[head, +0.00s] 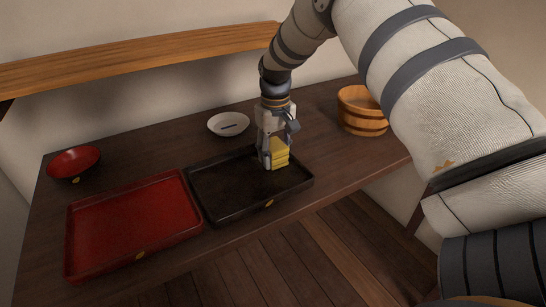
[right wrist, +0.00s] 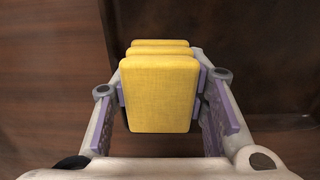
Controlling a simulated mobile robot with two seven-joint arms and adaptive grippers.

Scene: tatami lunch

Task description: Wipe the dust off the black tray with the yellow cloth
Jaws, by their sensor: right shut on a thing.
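The black tray (head: 225,188) lies on the dark wooden table, right of the red tray. My right gripper (head: 273,160) is over the right part of the black tray, shut on the folded yellow cloth (head: 279,154). In the right wrist view the cloth (right wrist: 161,95) sits between the finger pads as a thick folded block. The cloth is at or just above the tray's floor; I cannot tell whether it touches. Dust on the tray is hard to make out at this size. My left gripper is not in view.
A red tray (head: 130,222) stands close beside the black tray on the left. A red bowl (head: 74,162) is at the back left, a white dish (head: 228,124) behind the black tray, and a wooden tub (head: 361,112) at the right. A wooden shelf (head: 140,57) runs along the wall.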

